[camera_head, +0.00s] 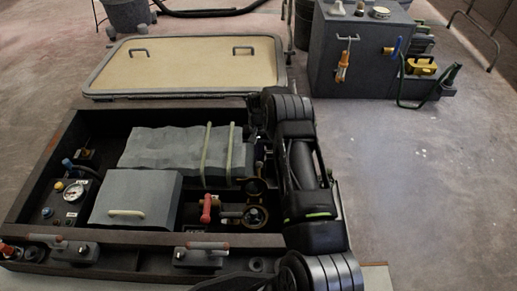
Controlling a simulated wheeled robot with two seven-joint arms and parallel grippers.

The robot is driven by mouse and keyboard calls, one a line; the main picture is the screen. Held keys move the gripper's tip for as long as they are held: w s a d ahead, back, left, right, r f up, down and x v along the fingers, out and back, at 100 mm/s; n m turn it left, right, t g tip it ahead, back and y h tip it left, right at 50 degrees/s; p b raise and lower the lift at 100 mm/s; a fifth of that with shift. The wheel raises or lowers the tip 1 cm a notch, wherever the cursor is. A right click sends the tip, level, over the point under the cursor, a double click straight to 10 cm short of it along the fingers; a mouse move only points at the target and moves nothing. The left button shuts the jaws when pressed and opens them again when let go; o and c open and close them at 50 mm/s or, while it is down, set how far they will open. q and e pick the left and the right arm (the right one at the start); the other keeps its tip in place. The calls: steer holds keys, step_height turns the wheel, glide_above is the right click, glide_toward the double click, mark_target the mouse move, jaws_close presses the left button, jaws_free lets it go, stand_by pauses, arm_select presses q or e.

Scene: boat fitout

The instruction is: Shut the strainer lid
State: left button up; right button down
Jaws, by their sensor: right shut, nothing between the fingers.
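The strainer (256,216) is a small round dark cup with a pale rim, low in the right part of the open dark bay. A round dark piece with a brass-coloured edge, which looks like its lid (256,186), stands raised just behind it. My right arm reaches over the bay's right side, and its wrist hides part of that corner. My right gripper (260,154) is small and dark in the picture, pointing down behind the raised lid. It is shut and empty. I cannot tell whether it touches the lid. My left gripper is not in view.
A red-handled valve (206,208) stands left of the strainer. A grey box with a handle (133,202), a strapped grey block (165,149) and a gauge (73,192) fill the bay's left. A beige hatch panel (190,66) lies behind. A grey cabinet (330,75) stands back right.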

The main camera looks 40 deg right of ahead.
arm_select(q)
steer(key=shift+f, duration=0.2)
arm_select(e)
steer(key=shift+s+a+r, duration=0.3)
steer(key=shift+s+a, duration=0.4)
steer(key=shift+s, duration=0.15)
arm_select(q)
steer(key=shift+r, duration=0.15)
arm_select(e)
steer(key=shift+r, duration=0.1)
